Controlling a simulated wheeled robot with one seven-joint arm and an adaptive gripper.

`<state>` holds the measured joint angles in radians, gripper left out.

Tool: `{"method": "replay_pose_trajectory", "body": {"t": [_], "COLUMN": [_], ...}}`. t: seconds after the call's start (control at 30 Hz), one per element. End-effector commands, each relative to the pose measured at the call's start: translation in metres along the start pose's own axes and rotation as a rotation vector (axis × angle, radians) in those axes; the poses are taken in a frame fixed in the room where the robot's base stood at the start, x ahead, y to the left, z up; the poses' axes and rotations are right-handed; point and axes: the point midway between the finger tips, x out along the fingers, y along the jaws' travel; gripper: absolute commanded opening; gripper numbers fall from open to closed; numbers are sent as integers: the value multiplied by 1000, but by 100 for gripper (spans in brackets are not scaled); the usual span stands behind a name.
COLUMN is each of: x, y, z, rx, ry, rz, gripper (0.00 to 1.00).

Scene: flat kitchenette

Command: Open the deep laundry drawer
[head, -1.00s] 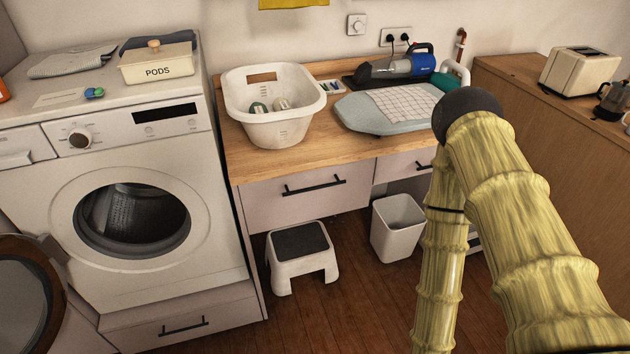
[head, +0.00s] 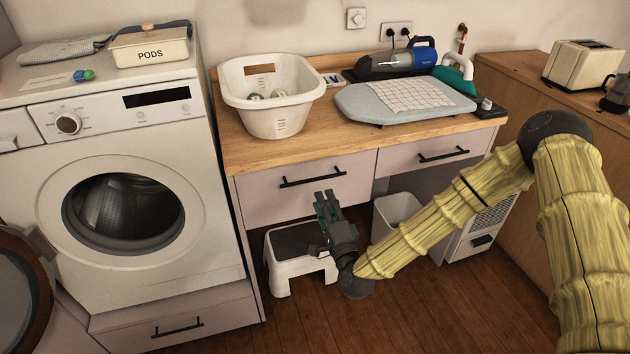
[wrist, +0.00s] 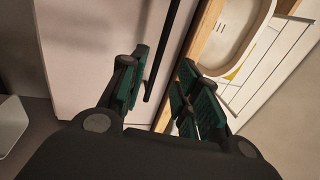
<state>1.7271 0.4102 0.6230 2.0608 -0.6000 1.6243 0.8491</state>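The deep drawer (head: 270,200) is a pale, tall-fronted drawer under the left part of the wooden counter, and it is closed. Its black bar handle (head: 313,177) runs across the upper front. My gripper (head: 326,197) is open and empty, just below the right part of the handle in the head view, fingers pointing up toward it. In the wrist view the handle (wrist: 163,50) shows as a dark bar between the spread green-padded fingers of my gripper (wrist: 160,88). I cannot tell whether the fingers touch it.
A shallower closed drawer (head: 425,157) is to the right. A step stool (head: 290,270) and a waste bin (head: 395,212) stand below. The washing machine (head: 125,215), its door open, is at left. A laundry basket (head: 275,105) sits on the counter.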

Motion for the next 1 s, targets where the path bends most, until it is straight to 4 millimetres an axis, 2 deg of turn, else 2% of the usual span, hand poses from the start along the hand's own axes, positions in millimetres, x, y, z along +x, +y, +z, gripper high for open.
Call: {"method": "replay_pose_trajectory", "body": {"t": [0.3,0.5,0.7,1.0], "x": [52,77,88,90], "y": [-1,0,1,1], "z": [0,1,0,0], "rx": [-3,-4,-3,-3], "ry": [0,-1,0,-1], "rz": [0,3,3,4], "gripper": [32,32,32,32]}}
